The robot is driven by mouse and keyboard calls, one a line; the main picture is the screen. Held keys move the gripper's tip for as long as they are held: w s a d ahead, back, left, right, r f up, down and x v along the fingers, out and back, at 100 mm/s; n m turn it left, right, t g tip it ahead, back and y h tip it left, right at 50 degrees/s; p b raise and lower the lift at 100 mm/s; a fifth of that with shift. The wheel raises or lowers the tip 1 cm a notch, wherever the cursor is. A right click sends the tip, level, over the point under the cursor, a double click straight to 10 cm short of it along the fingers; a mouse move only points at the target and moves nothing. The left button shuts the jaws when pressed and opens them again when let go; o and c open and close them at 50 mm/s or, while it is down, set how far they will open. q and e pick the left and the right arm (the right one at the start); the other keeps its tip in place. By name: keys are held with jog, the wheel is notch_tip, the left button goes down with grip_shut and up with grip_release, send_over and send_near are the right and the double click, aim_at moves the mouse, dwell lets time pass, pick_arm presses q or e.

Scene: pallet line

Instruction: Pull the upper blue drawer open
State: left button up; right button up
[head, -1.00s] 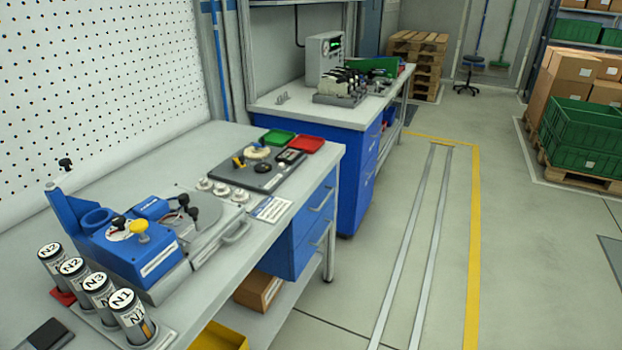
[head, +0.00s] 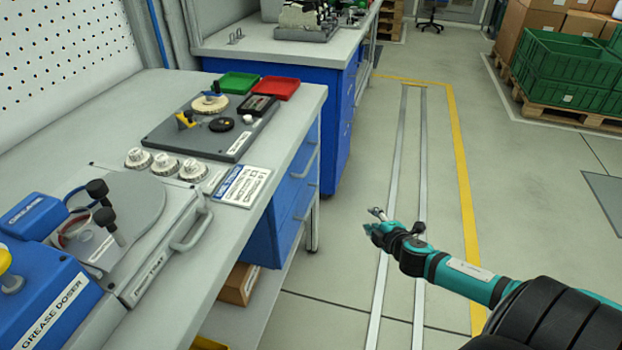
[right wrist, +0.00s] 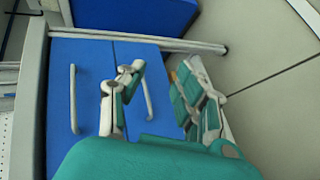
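The upper blue drawer (head: 288,187) is under the near workbench top and looks shut, with a light bar handle (head: 306,163). In the right wrist view the upper drawer (right wrist: 90,85) is the left panel, beside the bench edge, with its handle (right wrist: 73,98). The lower blue drawer (right wrist: 130,65) is the panel to its right, with its own handle (right wrist: 147,98). My right gripper (head: 376,222) is right of the drawers, over the floor, apart from them. In the right wrist view its fingers (right wrist: 163,98) are spread and empty. My left gripper is not in view.
The near workbench (head: 257,160) carries a grease doser (head: 55,310), a dark board (head: 210,130) with parts, and green and red trays. A cardboard box (head: 240,284) sits on the shelf below. The floor (head: 340,260) in front of the drawers is clear.

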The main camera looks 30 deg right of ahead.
aim_at(312, 157)
jog(key=w+a+r+n+t+y+b, duration=0.4)
jog(key=a+r, duration=0.4)
jog(key=r, duration=0.5)
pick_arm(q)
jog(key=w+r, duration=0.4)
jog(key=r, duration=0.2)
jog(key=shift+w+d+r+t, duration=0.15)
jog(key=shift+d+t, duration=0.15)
pick_arm(e)
jog(key=shift+n+h, duration=0.6)
jog(key=shift+h, duration=0.1)
jog(key=shift+w+d+f, duration=0.25)
jog(key=shift+w+f, duration=0.15)
jog(key=shift+w, duration=2.45)
jog(key=shift+w+d+f, duration=0.2)
jog(key=shift+w+f, duration=0.25)
jog(key=shift+w, duration=2.45)
jog(key=shift+w+d+f, duration=0.25)
jog(key=shift+w+f, duration=0.15)
jog(key=shift+w, duration=2.45)
jog(key=c, duration=0.7)
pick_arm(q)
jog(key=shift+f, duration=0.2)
